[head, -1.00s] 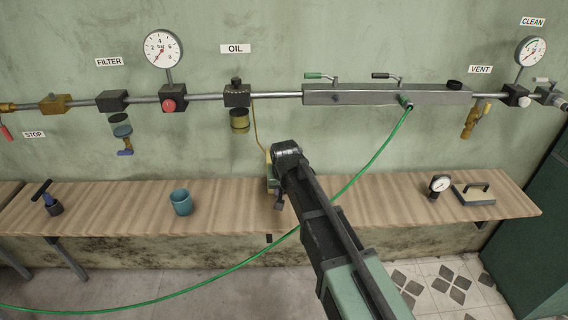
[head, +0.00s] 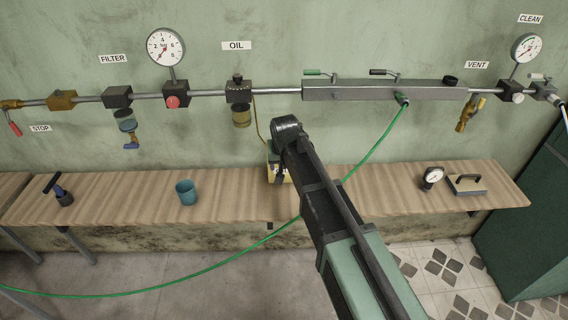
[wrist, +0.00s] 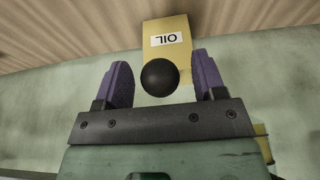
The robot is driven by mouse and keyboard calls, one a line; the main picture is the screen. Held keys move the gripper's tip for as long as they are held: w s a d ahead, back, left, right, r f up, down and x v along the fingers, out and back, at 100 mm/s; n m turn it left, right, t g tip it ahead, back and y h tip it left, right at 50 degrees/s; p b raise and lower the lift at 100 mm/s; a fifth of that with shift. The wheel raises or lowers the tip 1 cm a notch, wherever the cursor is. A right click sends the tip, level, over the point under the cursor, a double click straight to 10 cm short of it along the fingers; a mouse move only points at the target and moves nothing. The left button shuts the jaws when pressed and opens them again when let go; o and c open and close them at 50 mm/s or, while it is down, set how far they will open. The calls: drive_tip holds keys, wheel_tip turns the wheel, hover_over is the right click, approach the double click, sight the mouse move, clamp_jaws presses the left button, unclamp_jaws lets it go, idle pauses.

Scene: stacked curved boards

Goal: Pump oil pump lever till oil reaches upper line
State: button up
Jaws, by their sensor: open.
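In the wrist view, a round black knob (wrist: 160,77), apparently the pump lever's ball end, sits between the two purple finger pads of my gripper (wrist: 161,62). The fingers stand apart, with a visible gap on each side of the knob. Beyond it is a yellow box labelled OIL (wrist: 167,48), upside down in this view. In the head view, my arm hides most of the pump on the bench. The oil cup (head: 241,118) under the OIL sign holds amber oil; its lines are too small to read.
The wooden bench (head: 130,195) carries a blue cup (head: 186,193), a small T-handled tool (head: 62,193), a loose gauge (head: 432,177) and a handled block (head: 467,185). A green hose (head: 372,158) passes behind my arm. Pipework runs along the wall above.

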drive_tip(key=p+v, duration=0.6)
drive_tip(key=v, duration=0.1)
drive_tip(key=shift+p, duration=0.35)
drive_tip(key=shift+s, duration=0.15)
drive_tip(key=s+d+f+m+g+b, duration=0.1)
drive_tip(key=s+d+f+g+b, duration=0.2)
drive_tip(key=s+d, duration=1.6)
drive_tip(key=shift+s+d+f, duration=0.2)
drive_tip(key=shift+s+f, duration=0.3)
drive_tip(key=shift+f, duration=0.1)
